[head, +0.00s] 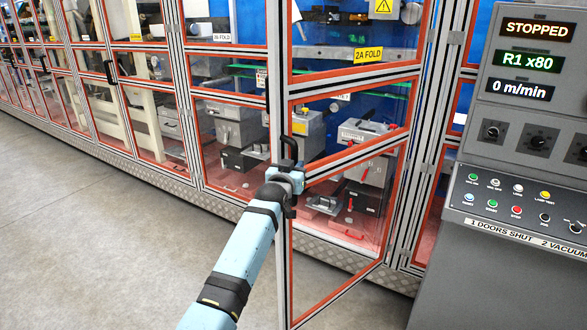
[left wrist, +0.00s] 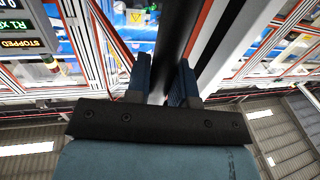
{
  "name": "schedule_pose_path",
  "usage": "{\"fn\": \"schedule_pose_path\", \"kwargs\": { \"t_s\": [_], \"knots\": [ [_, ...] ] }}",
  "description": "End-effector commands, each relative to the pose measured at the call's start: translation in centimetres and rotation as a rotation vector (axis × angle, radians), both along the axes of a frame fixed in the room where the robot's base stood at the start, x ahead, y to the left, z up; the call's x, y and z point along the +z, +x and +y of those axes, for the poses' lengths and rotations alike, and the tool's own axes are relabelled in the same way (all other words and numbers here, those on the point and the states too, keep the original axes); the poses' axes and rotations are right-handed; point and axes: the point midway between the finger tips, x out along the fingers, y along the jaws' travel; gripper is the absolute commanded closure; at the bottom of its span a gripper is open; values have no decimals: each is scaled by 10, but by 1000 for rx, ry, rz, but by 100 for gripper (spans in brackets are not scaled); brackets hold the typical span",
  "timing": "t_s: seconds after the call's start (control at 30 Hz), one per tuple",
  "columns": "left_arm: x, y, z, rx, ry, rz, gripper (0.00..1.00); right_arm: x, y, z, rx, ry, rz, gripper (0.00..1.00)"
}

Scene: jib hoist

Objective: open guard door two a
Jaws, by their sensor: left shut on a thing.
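Guard door two a (head: 347,157), a clear panel in a red-edged aluminium frame with a yellow "2A FOLD" label (head: 368,54), stands partly open. Its left edge swings out toward me and its right side meets the machine frame. My left gripper (head: 289,180) is shut on the black door handle (head: 289,150) at that left edge. In the left wrist view the two fingers (left wrist: 163,85) stand on either side of the dark handle bar. The fingertips are partly hidden in the head view. My right gripper is not in view.
A grey control console (head: 520,150) with a "STOPPED" display stands close on the right. Other guard doors, one labelled "2B FOLD" (head: 222,37), look closed along the left. Grey floor (head: 90,240) is clear in front of them.

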Motion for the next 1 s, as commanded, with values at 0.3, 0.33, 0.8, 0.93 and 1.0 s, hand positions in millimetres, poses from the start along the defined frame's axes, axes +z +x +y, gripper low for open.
{"fn": "schedule_pose_path", "kwargs": {
  "t_s": [0.3, 0.33, 0.8, 0.93, 1.0],
  "knots": [
    [1, 0, 0, 0, -1, -2, 68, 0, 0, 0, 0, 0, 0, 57],
    [1, 0, 0, 0, -1, -2, 68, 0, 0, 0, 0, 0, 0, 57],
    [-2, -28, 11, 0, -3, -1, 68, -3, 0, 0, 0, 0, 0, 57],
    [-2, -53, 21, 1, -2, -2, 68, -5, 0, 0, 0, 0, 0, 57],
    [-2, -68, 26, 0, -2, -2, 68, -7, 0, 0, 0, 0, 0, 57]
  ]
}}
